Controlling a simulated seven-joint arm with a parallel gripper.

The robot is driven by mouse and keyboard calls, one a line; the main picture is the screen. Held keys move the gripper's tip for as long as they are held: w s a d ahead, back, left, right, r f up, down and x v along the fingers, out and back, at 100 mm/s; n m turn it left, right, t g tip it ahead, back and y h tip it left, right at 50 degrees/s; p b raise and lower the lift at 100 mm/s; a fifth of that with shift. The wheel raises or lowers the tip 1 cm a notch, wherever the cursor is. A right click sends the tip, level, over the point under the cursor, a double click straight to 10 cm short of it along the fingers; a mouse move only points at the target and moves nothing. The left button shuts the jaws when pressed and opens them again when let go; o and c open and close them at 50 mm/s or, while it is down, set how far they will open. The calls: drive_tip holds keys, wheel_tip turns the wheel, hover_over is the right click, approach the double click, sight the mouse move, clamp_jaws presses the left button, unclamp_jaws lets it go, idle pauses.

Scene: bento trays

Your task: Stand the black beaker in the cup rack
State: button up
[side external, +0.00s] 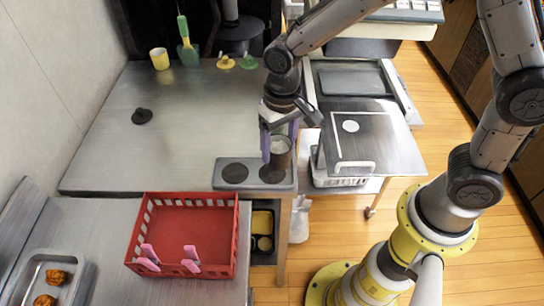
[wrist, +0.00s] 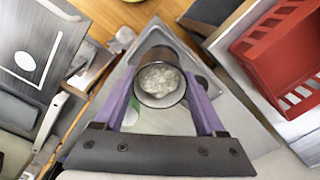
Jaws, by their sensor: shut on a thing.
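My gripper (side external: 279,143), with purple fingers, is shut on the dark grey-black beaker (side external: 281,158). The beaker is upright and holds something pale and lumpy. In the wrist view the beaker (wrist: 160,99) sits between the two finger ends, its round mouth facing the camera. The cup rack (side external: 254,163) is a grey block with two dark round holes at the front edge of the metal table. The beaker's lower end overlaps the right hole in the side view. I cannot tell whether it is in the hole or just above it. The left hole is empty.
A red crate (side external: 190,199) with pink clips stands at front left, beside a tray of food (side external: 72,265). The table's middle is clear.

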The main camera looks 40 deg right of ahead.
sight(272, 159)
drive_tip(key=shift+w+a+f, duration=0.25)
drive_tip(key=shift+w+f, duration=0.35)
drive_tip(key=shift+f, duration=0.2)
drive_tip(key=shift+w+f, duration=0.15)
drive_tip(key=shift+f, duration=1.5)
drive_tip(key=shift+f, duration=0.15)
drive_tip(key=o, duration=1.4)
wheel_tip(272, 159, up, 12)
drive_tip(key=s+d+r+t, duration=0.3)
drive_tip(key=s+d+r, duration=0.5)
drive_tip(key=d+r, duration=0.1)
drive_tip(key=s+d+n+t, duration=0.1)
drive_tip(key=s+d, duration=0.4)
drive_tip(key=s, duration=0.6)
drive_tip(key=shift+s+n+t, duration=0.2)
drive_tip(key=shift+n+t, duration=0.2)
drive_tip(key=shift+t, duration=0.4)
